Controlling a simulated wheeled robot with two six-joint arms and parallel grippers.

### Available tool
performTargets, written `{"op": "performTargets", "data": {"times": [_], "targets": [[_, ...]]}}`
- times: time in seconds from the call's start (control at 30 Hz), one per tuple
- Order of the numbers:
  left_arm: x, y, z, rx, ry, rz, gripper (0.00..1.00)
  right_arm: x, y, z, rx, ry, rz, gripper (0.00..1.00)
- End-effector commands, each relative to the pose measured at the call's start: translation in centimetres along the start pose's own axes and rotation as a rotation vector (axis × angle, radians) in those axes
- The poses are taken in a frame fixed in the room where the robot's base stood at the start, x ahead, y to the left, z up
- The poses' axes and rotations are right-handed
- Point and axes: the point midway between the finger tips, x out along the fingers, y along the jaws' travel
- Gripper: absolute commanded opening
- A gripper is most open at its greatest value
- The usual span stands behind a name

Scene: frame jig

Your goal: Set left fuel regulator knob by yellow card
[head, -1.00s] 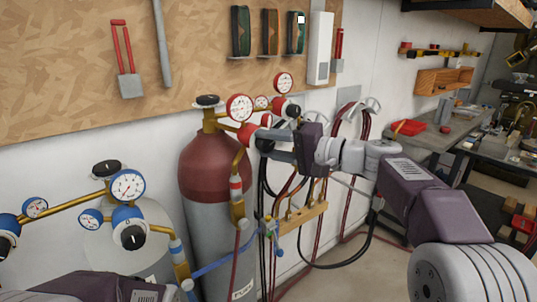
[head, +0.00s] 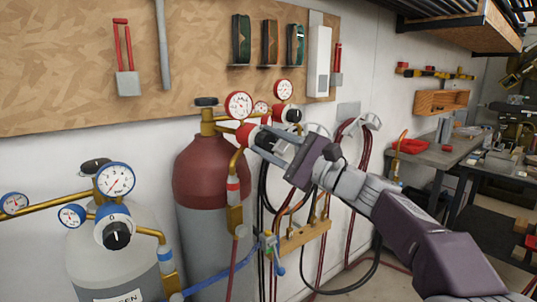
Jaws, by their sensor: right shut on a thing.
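The left fuel regulator (head: 244,132) is red with a white-faced gauge (head: 238,105) above it, at the maroon-topped cylinder (head: 200,175). Its dark knob (head: 263,138) is mostly hidden by the gripper. My right gripper (head: 266,143) reaches in from the lower right and is shut on that knob, its fingers tilted. A second red regulator with a black knob (head: 293,115) and its gauge (head: 283,89) sits just behind and to the right. I cannot make out a yellow card. My left gripper is out of view.
A grey cylinder with blue regulators (head: 115,222) stands at the left. Hoses (head: 362,150) hang on the wall, and a wooden hose rack (head: 300,236) is below my right gripper. A workbench (head: 440,156) is at the right.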

Motion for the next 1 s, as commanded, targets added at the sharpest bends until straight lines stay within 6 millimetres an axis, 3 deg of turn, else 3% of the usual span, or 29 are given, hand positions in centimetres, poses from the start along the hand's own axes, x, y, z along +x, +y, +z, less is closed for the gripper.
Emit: {"op": "performTargets", "data": {"times": [0.1, 0.4, 1.0], "targets": [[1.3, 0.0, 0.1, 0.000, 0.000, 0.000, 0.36, -0.1, 0.5, -0.3, 0.081, 0.002, -0.031, 0.00], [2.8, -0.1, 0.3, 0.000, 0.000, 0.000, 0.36, -0.1, 0.4, -0.2, 0.236, 0.002, -0.095, 0.00], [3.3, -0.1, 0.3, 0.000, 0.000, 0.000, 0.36, 0.0, 0.3, -0.2, 0.308, 0.004, -0.123, 0.00]]}}
